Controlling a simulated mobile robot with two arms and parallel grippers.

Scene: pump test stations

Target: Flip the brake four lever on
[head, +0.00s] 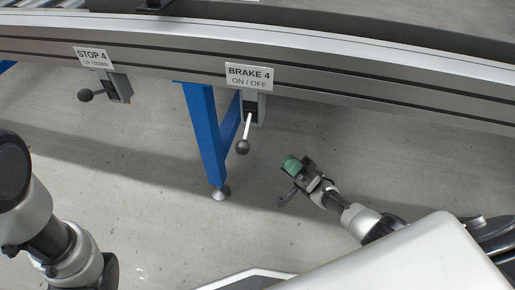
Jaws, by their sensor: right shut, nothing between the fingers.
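The brake four lever (245,134) hangs from a grey switch box under the rail, its dark ball knob pointing down. The sign above it (249,76) reads BRAKE 4 ON / OFF. My right gripper (286,181) is below and to the right of the knob, apart from it. It is shut with nothing held, and a green part shows at its end. My left arm comes in at the left edge; its gripper is out of the picture.
The STOP 4 lever (95,94) with a black knob sticks out to the left under the same conveyor rail (365,84). A blue support leg (206,137) stands just left of the brake lever. The floor below is clear.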

